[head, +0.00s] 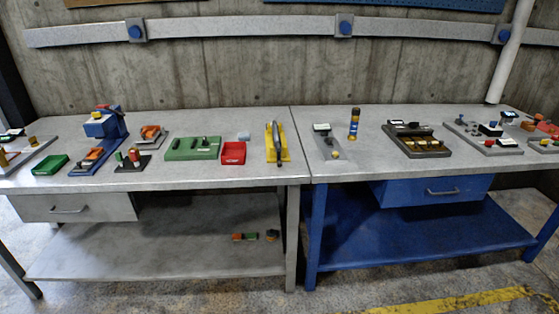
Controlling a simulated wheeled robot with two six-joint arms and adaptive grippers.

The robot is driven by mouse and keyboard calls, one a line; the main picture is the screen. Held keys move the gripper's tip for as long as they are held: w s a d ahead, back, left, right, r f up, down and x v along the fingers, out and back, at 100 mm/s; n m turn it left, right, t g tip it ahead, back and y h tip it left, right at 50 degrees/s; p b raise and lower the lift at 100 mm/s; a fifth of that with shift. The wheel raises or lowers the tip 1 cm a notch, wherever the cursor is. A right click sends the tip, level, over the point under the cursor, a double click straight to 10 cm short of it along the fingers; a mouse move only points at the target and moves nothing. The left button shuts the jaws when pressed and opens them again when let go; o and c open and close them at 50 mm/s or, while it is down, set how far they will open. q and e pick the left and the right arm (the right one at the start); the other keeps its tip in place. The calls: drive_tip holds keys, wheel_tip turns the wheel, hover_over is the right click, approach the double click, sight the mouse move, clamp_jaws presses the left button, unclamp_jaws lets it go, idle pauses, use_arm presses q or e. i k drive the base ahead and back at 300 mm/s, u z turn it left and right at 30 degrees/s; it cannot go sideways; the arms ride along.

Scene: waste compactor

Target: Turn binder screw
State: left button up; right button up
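I cannot make out a binder screw for certain; the fittings on the benches are too small to tell apart. One grey plate (330,147) right of the middle bears a small dark-labelled block and a yellowish knob. A dark fixture (418,150) with a white label and brass-coloured parts lies farther right. A green board (192,156) with dark pegs lies on the left bench. Neither of my grippers shows in the head view.
Two workbenches stand side by side, a grey one (70,190) and one with a blue frame (315,240). A red tray (233,160), a green tray (50,172), a yellow holder (286,150), a blue press (110,125) and an upright blue-yellow cylinder (354,124) crowd the tops. Front strips are mostly clear.

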sight(277, 140)
drive_tip(key=z, duration=1.6)
drive_tip(key=i, duration=2.2)
drive_tip(key=u, duration=2.3)
